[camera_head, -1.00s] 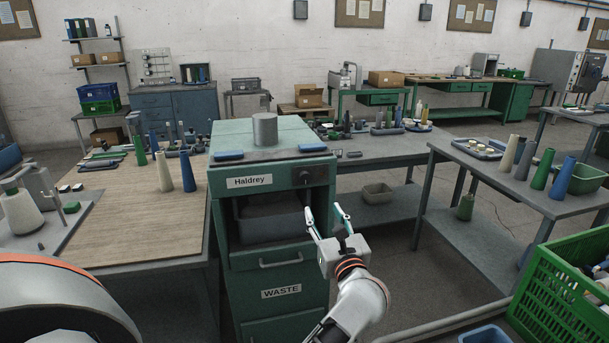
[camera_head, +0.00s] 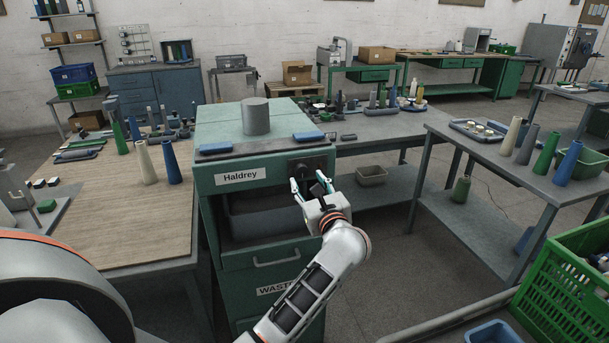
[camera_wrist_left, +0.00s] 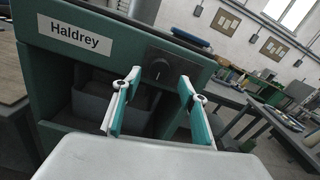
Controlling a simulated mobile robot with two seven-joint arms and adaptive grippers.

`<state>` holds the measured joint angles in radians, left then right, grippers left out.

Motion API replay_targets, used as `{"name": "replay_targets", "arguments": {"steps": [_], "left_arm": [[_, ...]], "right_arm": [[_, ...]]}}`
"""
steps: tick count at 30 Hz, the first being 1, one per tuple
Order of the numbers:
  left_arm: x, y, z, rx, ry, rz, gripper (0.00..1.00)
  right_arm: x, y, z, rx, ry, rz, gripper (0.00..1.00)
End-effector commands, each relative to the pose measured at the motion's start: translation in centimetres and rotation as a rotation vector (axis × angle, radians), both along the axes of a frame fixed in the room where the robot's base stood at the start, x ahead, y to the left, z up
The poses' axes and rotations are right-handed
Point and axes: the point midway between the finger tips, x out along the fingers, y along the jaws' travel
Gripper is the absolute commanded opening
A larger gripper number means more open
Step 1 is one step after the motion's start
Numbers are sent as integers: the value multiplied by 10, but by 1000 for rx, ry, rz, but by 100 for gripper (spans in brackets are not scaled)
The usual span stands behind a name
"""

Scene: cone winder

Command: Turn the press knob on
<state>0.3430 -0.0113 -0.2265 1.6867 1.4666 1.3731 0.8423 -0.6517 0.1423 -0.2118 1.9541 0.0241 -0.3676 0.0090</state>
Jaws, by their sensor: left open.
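The press is a green cabinet (camera_head: 240,199) labelled "Haldrey", with an open bay and a "WASTE" drawer below. Its dark round knob (camera_head: 303,166) sits on a dark panel at the upper right of the front. My left gripper (camera_head: 311,180) is open and empty, just in front of and slightly below the knob panel. In the left wrist view its two teal-padded fingers (camera_wrist_left: 158,90) stand apart, not closed on the knob. My right gripper is not in view.
Blue pads (camera_head: 308,137) and a grey cylinder (camera_head: 256,117) are on the cabinet top. A wooden-topped table (camera_head: 130,215) with cones adjoins at left. A grey table (camera_head: 510,168) with cones and a green crate (camera_head: 565,285) are at right. Floor between is clear.

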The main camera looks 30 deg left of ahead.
Motion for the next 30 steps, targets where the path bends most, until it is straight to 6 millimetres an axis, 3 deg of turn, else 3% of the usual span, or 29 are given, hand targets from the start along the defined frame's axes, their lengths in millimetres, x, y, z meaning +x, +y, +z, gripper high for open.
{"name": "replay_targets", "arguments": {"steps": [6, 17, 22, 30], "left_arm": [[17, 20, 1, 3, 0, 0, 43], [21, 25, 0, 0, 0, 0, 43], [21, 25, 0, 0, 0, 0, 4], [21, 25, 0, 6, 8, 1, 4]], "right_arm": [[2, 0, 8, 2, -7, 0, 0], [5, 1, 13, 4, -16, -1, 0], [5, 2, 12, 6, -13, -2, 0], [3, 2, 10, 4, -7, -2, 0]]}}
